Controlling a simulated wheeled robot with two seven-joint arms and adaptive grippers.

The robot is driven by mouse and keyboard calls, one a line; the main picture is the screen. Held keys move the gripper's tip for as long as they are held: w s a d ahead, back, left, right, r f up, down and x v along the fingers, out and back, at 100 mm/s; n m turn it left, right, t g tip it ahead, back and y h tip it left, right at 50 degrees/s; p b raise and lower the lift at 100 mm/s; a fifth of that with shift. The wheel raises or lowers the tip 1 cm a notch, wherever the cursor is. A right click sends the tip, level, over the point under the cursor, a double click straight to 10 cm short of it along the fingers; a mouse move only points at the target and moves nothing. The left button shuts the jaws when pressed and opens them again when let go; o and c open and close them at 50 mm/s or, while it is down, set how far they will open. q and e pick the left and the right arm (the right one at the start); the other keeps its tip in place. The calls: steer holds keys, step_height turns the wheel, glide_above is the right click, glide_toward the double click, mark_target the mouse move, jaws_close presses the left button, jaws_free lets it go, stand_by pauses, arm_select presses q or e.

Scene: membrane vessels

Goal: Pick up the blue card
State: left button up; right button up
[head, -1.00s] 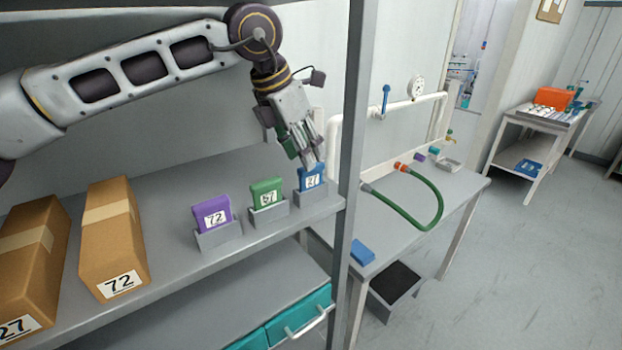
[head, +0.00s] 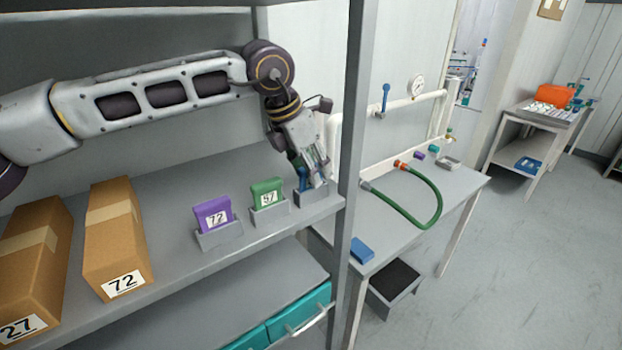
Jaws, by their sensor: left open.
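The blue card (head: 303,181) stands in the rightmost grey holder (head: 311,195) on the shelf, near the metal post. Most of it is hidden behind my left gripper. My left gripper (head: 312,181) is open and points down over the card, with its fingers at the card's height, just above the holder. I cannot tell whether the fingers touch the card. My right gripper is not in view.
A green card (head: 267,189) and a purple card (head: 212,214) stand in holders to the left. Cardboard boxes (head: 116,235) stand further left. The upright post (head: 354,130) is close on the gripper's right. A shelf is overhead.

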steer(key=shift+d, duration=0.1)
arm_select(q)
jaws_close()
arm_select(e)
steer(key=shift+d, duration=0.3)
arm_select(q)
steer(key=shift+r, duration=0.15)
steer(key=shift+r+b, duration=0.55)
steer(key=shift+r, duration=1)
steer(key=s+d+b, duration=0.4)
steer(key=s+d, duration=0.6)
steer(key=s, duration=0.4)
steer(key=shift+s+d, duration=0.3)
steer(key=shift+d, duration=0.05)
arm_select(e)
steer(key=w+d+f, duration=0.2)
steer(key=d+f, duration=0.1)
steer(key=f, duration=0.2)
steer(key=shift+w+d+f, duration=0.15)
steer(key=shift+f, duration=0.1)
arm_select(q)
steer(key=shift+r, duration=0.1)
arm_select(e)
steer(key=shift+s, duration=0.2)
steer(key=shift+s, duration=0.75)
